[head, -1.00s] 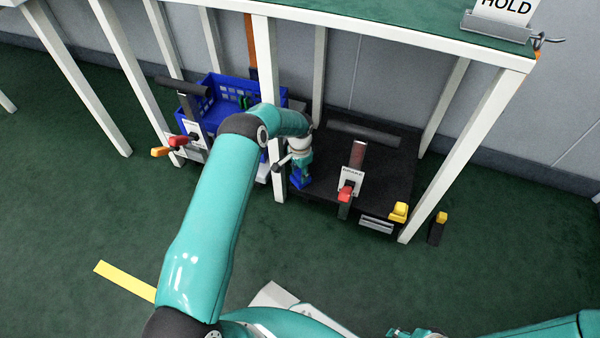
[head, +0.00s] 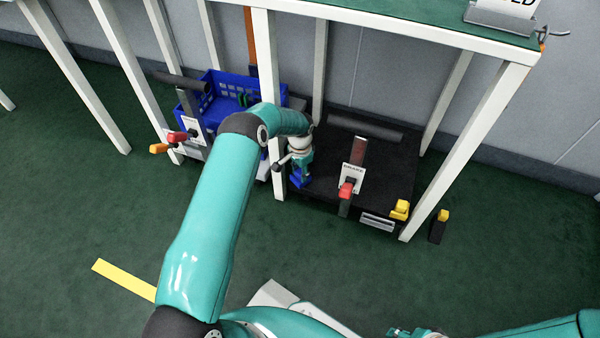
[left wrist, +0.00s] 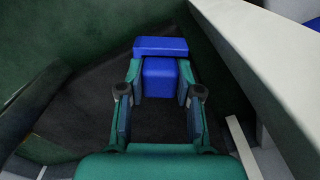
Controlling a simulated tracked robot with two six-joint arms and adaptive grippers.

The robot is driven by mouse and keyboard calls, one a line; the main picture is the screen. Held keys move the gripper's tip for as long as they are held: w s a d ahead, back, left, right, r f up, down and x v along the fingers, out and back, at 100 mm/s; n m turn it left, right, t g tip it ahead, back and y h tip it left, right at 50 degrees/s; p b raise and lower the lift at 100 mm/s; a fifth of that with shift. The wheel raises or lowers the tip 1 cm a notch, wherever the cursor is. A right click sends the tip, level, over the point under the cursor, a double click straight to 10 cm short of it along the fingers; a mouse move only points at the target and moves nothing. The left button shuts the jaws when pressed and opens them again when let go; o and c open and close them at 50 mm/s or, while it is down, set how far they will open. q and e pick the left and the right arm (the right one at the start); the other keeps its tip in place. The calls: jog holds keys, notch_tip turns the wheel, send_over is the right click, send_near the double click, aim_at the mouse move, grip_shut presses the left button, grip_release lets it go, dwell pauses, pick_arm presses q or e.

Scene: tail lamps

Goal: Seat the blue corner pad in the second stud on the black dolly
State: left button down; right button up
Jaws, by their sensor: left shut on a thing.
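The blue corner pad (left wrist: 159,76) sits between the two fingers of my left gripper (left wrist: 160,88) in the left wrist view. The gripper is shut on it. In the head view the pad (head: 298,179) shows below my left gripper (head: 300,168), at the front left corner of the black dolly (head: 335,195). The studs are not visible, and I cannot tell whether the pad touches the dolly. A yellow corner pad (head: 400,209) is at the dolly's front right corner. Of my right arm only a part shows at the bottom right; its gripper cannot be made out.
A white table leg (head: 278,185) stands close left of my left gripper. A blue crate (head: 215,92) stands on a cart to the left. A yellow-topped black post (head: 439,226) stands right.

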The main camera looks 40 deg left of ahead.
pick_arm(q)
jog(key=shift+f+b, duration=0.15)
jog(key=shift+b, duration=0.25)
dwell(0.4)
jog(key=shift+f, duration=0.15)
jog(key=c, duration=0.7)
grip_release()
notch_tip(320, 180, up, 12)
jog(key=shift+d+r, duration=0.1)
